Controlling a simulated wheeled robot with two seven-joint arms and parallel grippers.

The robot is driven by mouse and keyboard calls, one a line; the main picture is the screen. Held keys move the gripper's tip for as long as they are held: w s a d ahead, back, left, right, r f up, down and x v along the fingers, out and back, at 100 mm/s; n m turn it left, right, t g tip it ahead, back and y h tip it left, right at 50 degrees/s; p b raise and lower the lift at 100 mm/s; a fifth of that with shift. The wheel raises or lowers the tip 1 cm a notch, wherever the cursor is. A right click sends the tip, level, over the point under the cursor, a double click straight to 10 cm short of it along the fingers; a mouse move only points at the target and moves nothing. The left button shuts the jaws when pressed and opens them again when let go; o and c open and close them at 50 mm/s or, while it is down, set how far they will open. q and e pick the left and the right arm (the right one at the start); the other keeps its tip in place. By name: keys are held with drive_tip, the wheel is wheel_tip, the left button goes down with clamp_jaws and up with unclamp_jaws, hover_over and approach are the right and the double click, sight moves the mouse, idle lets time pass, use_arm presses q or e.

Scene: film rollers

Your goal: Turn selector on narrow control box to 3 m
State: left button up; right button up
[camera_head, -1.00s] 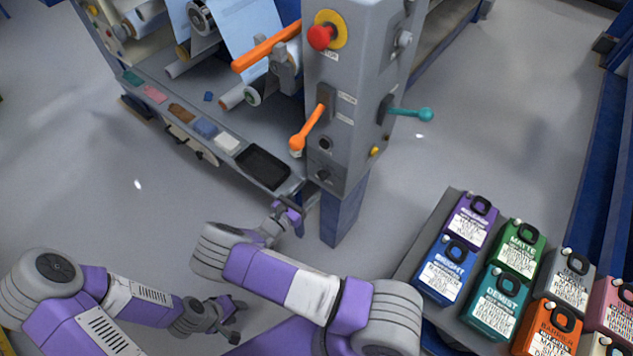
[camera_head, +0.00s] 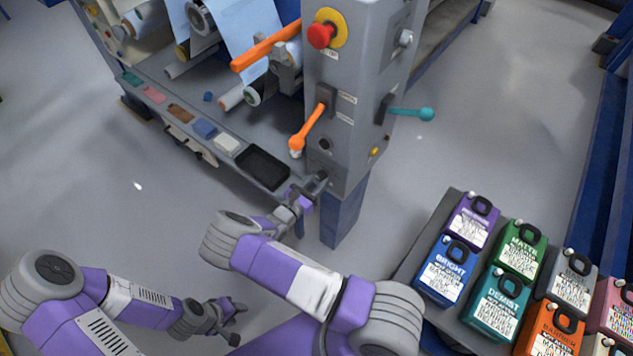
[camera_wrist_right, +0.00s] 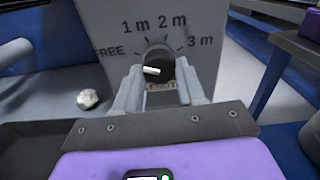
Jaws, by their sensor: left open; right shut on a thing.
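The narrow grey control box (camera_head: 352,75) stands upright at upper centre in the head view. Its face (camera_wrist_right: 205,20) fills the top middle of the right wrist view, with FREE, 1 m, 2 m and 3 m marked around the dark round selector (camera_wrist_right: 160,62). A white pointer mark shows on the selector's lower left part; I cannot tell exactly which label it points to. My right gripper (camera_head: 318,183) is at the box's lower face, its fingers (camera_wrist_right: 160,88) shut on the selector from both sides. My left gripper (camera_head: 237,322) is open and empty, low over the floor.
An orange lever (camera_head: 306,128), a red button (camera_head: 321,36) and a teal lever (camera_head: 410,113) project from the box. A black tray (camera_head: 262,168) lies on the machine shelf left of it. Several coloured containers (camera_head: 497,305) stand at right. Floor is clear at left.

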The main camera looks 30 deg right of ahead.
drive_tip(key=shift+c, duration=0.8)
